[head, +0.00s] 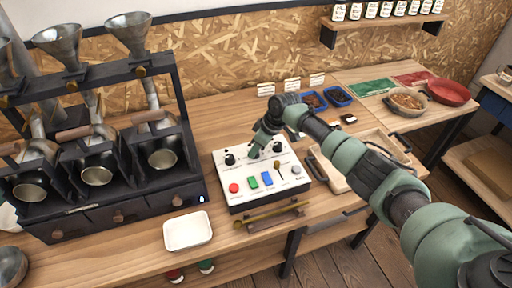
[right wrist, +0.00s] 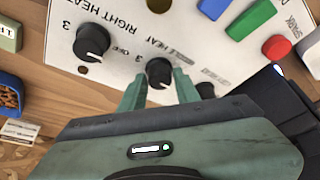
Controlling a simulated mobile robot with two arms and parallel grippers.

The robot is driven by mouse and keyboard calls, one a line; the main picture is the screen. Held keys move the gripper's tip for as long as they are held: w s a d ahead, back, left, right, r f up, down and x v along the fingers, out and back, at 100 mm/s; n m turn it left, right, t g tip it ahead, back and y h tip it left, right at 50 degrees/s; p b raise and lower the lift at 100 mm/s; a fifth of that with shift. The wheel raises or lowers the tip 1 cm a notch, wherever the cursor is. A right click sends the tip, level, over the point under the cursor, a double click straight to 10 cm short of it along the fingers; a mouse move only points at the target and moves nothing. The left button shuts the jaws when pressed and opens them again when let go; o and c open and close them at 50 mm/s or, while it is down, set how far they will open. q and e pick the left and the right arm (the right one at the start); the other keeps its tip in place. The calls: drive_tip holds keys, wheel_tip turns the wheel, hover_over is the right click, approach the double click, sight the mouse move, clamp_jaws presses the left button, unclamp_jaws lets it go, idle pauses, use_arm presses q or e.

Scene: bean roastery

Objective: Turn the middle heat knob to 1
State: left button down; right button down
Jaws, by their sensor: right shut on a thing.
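The white control box (head: 228,172) stands on the wooden counter. Its middle heat knob (right wrist: 158,71), black and round, sits between the two fingers of my right gripper (right wrist: 158,88), which are shut on it. In the head view my right gripper (head: 254,150) comes down on the box from the right and covers the middle knob. The right heat knob (right wrist: 92,41) and left heat knob (right wrist: 205,90) stand free on either side; the left one is partly hidden by the gripper. The middle knob's pointer setting is too unclear to read. My left gripper is not in view.
A black roaster (head: 125,215) stands left, a white tray (head: 187,231) in front, and a wooden tray (head: 337,184) right.

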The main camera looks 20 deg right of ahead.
drive_tip(key=m+p, duration=0.1)
drive_tip(key=p, duration=0.1)
drive_tip(key=m+h+p, duration=0.1)
drive_tip(key=m+p, duration=0.1)
drive_tip(key=m+t+p, duration=0.1)
drive_tip(key=m+p, duration=0.1)
drive_tip(key=shift+a+r+h, duration=0.2)
drive_tip(key=shift+r+h, duration=0.05)
drive_tip(key=shift+h, duration=0.15)
drive_tip(key=m+h+p, duration=0.1)
drive_tip(key=m+p, duration=0.1)
drive_tip(key=m, duration=0.1)
drive_tip(key=shift+a+f+m, duration=0.1)
drive_tip(key=shift+m, duration=0.2)
drive_tip(key=shift+f+m+h+p, duration=0.1)
drive_tip(key=shift+m+h+p, duration=0.5)
drive_tip(key=shift+m, duration=0.8)
drive_tip(key=c, duration=1.1)
unclamp_jaws()
drive_tip(key=shift+o, duration=0.2)
drive_tip(key=shift+s, duration=0.1)
drive_tip(key=v, duration=0.7)
drive_tip(key=shift+r, duration=0.3)
drive_tip(key=shift+s, duration=0.15)
